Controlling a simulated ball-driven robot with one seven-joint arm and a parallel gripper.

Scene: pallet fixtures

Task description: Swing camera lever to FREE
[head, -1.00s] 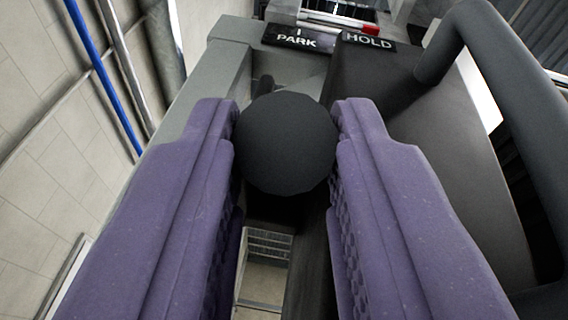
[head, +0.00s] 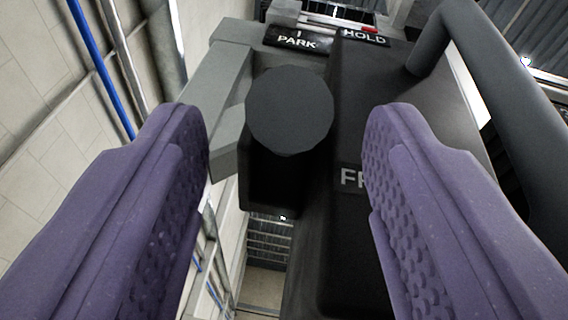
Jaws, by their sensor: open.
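The camera lever's round dark knob (head: 289,110) is in the upper middle of the head view. It sits between and a little beyond the purple fingertips of my gripper (head: 285,125), with clear gaps on both sides. My gripper is open and empty. A dark block (head: 272,180) shows below the knob. A label beginning "FR" (head: 350,178) is on the dark housing to the right, partly hidden by the right finger. A PARK label (head: 297,42) and a HOLD label (head: 366,38) are behind the knob at the top.
A thick dark curved handle (head: 530,130) arches along the right side. A grey bracket (head: 228,100) stands left of the knob. A pale tiled wall and a blue pipe (head: 100,65) are at the far left.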

